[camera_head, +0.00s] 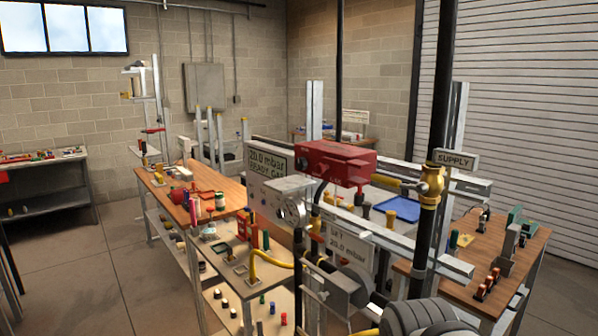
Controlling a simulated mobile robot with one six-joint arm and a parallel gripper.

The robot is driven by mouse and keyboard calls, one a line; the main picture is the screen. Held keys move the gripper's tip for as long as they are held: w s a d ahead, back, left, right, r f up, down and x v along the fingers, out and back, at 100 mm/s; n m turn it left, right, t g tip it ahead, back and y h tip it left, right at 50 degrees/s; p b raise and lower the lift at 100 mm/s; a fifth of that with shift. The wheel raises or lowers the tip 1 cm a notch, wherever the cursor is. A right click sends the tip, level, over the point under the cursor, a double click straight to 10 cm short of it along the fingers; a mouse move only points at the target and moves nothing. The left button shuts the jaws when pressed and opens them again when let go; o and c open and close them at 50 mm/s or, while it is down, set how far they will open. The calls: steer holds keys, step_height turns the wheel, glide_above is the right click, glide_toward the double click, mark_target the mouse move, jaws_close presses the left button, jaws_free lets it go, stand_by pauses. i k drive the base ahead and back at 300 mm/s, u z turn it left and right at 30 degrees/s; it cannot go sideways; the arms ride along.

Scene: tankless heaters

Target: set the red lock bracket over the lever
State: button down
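A brass valve (431,186) sits on the black vertical pipe right of centre, below the SUPPLY sign. A yellow lever-like arm (393,183) reaches left from it toward a red box (335,163). A small red upright frame (243,226) stands on the near end of the left bench; it may be the lock bracket, but I cannot be sure. Grey rounded links, probably of my arm, fill the bottom right and reach toward the lower middle. I cannot make out my gripper's fingertips among the dark parts there, nor whether they hold anything.
The left wooden bench (158,184) carries several small tools and parts. The right bench (524,251) holds more fittings. A blue tray (401,208) lies behind the rail. The SUPPLY sign (456,159), metal rails and black pipes crowd the middle. Open floor shows at far left.

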mark_target(340, 169)
steer(key=u, duration=0.05)
steer(key=k, duration=1.05)
steer(key=u, duration=0.15)
steer(key=i, duration=1.55)
steer(key=u, duration=0.8)
